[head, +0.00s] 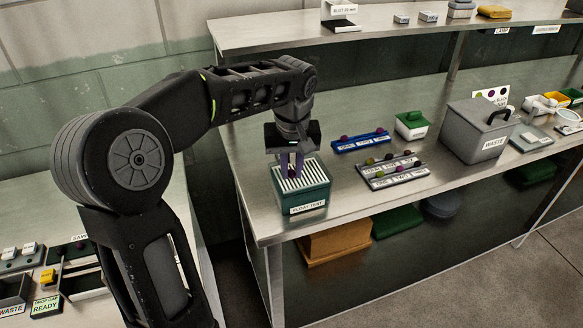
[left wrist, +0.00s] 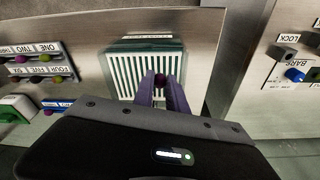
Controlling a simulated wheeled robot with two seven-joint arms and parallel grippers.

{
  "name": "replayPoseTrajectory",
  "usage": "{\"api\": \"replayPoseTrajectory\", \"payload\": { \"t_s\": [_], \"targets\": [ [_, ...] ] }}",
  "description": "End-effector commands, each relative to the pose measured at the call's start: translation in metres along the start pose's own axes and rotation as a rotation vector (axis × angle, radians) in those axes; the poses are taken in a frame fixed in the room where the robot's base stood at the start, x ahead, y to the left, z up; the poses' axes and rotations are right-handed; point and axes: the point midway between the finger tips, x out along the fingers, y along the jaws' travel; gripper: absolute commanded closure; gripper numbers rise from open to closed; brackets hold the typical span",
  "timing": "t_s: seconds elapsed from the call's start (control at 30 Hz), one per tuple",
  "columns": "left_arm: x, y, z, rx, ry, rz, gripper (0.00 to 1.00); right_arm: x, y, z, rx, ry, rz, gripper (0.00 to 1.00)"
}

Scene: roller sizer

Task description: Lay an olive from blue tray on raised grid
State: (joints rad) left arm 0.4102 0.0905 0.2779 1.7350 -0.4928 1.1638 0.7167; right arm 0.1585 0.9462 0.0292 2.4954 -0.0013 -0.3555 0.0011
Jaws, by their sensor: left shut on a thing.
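The raised grid (head: 302,178), a set of white slats, tops a green box (head: 318,199) near the front left corner of the metal table. It also shows in the left wrist view (left wrist: 130,74). My left gripper (head: 291,174) points down over the grid. In the left wrist view its purple fingers (left wrist: 161,84) are shut on a dark purple olive (left wrist: 160,79). I cannot tell whether the olive touches the slats. The blue tray (head: 361,143) lies behind and right of the grid, with small dark olives on it. My right gripper is not in view.
A grey labelled tray (head: 395,179) with several small olives lies right of the grid. A green-and-white box (head: 412,126) and a grey waste bin (head: 480,130) stand farther right. A shelf (head: 400,27) runs above the back. The table's front edge is close to the grid box.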

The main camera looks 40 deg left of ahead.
Motion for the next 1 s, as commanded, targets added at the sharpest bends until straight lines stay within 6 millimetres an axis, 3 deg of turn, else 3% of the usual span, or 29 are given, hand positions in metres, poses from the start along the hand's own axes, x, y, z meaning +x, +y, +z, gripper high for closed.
{"api": "replayPoseTrajectory", "payload": {
  "t_s": [0.17, 0.2, 0.47, 0.67, 0.87, 1.0],
  "targets": [
    [-0.0001, -0.0002, -0.0002, 0.0, 0.0, 0.0, 0.96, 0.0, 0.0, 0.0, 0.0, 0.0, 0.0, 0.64],
    [-0.0001, -0.0002, -0.0002, 0.0, 0.0, 0.0, 0.8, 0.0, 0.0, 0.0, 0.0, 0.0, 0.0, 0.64],
    [0.0, -0.0002, -0.0001, 0.0, 0.0, 0.0, 0.59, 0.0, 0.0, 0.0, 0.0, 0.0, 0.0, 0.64],
    [0.0001, -0.0004, -0.0001, -0.001, 0.0, -0.001, 0.57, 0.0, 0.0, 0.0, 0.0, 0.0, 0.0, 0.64],
    [0.0002, -0.0011, -0.0001, -0.001, -0.001, -0.002, 0.41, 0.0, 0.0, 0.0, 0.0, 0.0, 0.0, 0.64],
    [0.0004, -0.0021, -0.0002, -0.002, -0.001, -0.004, 0.41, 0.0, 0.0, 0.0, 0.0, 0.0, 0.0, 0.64]
  ]
}}
